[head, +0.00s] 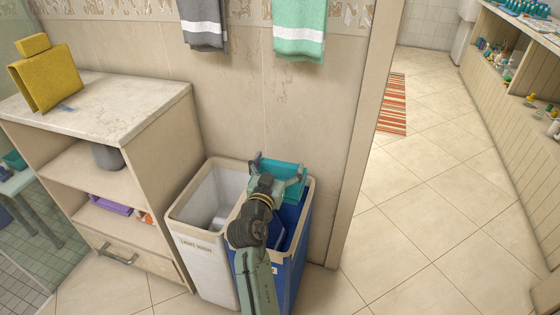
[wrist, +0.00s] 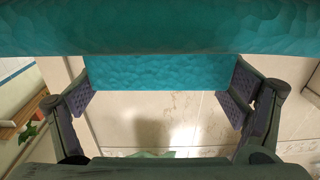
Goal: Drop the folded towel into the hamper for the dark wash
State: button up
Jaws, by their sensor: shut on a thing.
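The folded towel (head: 288,169) is teal. My gripper (head: 279,170) is shut on it and holds it above the blue hamper (head: 296,238). In the wrist view the towel (wrist: 160,72) spans between the two finger pads of my gripper (wrist: 160,88), and a wide teal part crosses the top of the picture. The blue hamper stands to the right of a white hamper (head: 204,268) labelled LIGHT WASH. My arm covers much of the blue hamper's front and opening, and no label on it can be read.
A shelf cabinet (head: 158,105) with a yellow cloth (head: 47,80) on top stands left of the hampers. A grey towel (head: 204,22) and a mint towel (head: 298,30) hang on the wall behind. A door frame edge (head: 362,130) rises close on the right. Floor beyond is open.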

aim_at(279, 177)
notch_tip(279, 177, down, 5)
jog(key=b, duration=0.2)
jog(key=shift+b, duration=0.4)
jog(key=o, duration=1.4)
jog(key=v, duration=1.2)
